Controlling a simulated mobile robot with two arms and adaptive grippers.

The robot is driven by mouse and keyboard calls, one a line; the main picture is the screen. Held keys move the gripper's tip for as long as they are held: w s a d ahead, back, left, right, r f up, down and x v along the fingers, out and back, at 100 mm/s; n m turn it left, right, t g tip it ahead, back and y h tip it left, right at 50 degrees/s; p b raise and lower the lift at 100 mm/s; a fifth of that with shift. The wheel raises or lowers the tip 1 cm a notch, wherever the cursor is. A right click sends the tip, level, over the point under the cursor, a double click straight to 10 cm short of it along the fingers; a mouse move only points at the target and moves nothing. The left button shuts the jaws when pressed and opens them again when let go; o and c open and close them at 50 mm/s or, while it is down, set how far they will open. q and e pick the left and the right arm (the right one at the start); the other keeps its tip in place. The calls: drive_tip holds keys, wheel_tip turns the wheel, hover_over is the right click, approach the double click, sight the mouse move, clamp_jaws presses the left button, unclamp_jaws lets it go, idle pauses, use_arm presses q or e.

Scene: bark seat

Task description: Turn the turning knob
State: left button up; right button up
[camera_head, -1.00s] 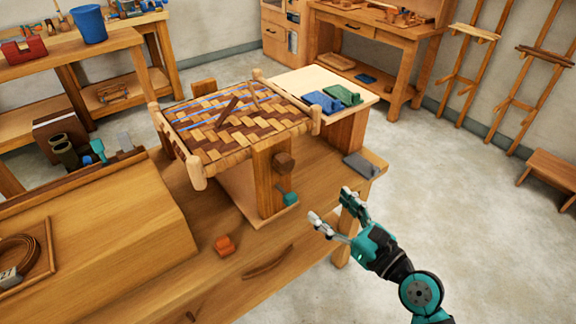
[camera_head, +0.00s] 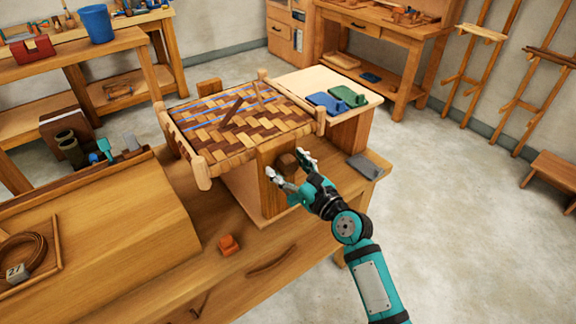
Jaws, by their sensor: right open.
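The turning knob (camera_head: 287,162) is a dark brown wooden piece on the front of the wooden post under the woven seat (camera_head: 240,122). My right gripper (camera_head: 288,166) is open in front of the post, with one finger on each side of the knob in the picture. I cannot tell whether the fingers touch it. The teal piece seen lower on the post earlier is hidden behind my right gripper. My left gripper is not in view.
The seat frame stands on a wooden workbench (camera_head: 180,268). An orange block (camera_head: 229,244) lies near its front. Blue (camera_head: 327,103) and green (camera_head: 349,96) pieces lie on a pale board behind. A grey block (camera_head: 364,167) lies at the bench's right end.

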drive_tip(key=c, duration=1.2)
